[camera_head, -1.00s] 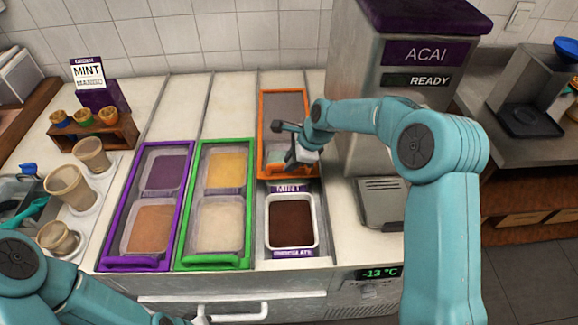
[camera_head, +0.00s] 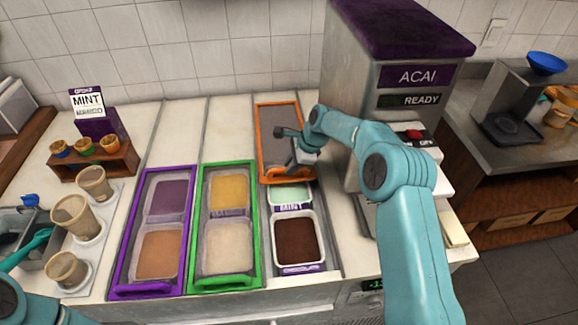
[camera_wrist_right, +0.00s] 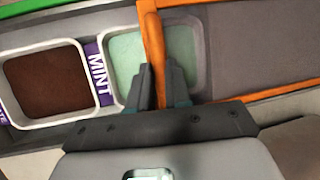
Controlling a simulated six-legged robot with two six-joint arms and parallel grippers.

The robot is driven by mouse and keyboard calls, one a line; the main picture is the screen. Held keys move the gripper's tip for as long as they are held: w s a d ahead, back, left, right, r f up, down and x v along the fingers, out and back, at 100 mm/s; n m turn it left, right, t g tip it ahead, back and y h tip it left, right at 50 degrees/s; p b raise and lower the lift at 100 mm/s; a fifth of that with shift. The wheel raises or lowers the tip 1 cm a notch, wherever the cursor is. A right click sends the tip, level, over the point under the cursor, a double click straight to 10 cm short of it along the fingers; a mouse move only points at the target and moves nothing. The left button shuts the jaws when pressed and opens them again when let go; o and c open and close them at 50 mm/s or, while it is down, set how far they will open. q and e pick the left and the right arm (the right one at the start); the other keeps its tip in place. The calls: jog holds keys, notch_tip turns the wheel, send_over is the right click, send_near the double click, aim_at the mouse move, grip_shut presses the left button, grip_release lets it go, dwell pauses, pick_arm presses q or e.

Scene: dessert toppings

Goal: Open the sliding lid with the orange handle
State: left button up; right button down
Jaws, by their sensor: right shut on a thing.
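The sliding lid (camera_head: 280,125) has an orange frame and a grey panel, and lies over the back of the rightmost freezer bay. My right gripper (camera_wrist_right: 160,85) is shut on its orange handle (camera_wrist_right: 152,40), which crosses the mint tub in the wrist view. In the head view my right gripper (camera_head: 291,163) is at the lid's front edge. My left gripper is out of view.
A green-framed lid (camera_head: 257,225) and a purple-framed lid (camera_head: 122,270) cover the bays to the left. The acai machine (camera_head: 352,130) stands close on the right. Several cups (camera_head: 72,215) stand at the left.

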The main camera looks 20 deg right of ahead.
jog(key=shift+d+r, duration=0.15)
jog(key=c, duration=1.1)
grip_release()
jog(key=shift+d, duration=0.1)
jog(key=shift+r, duration=0.1)
notch_tip(320, 180, up, 20)
jog(key=shift+f+p, duration=0.1)
jog(key=shift+p, duration=0.75)
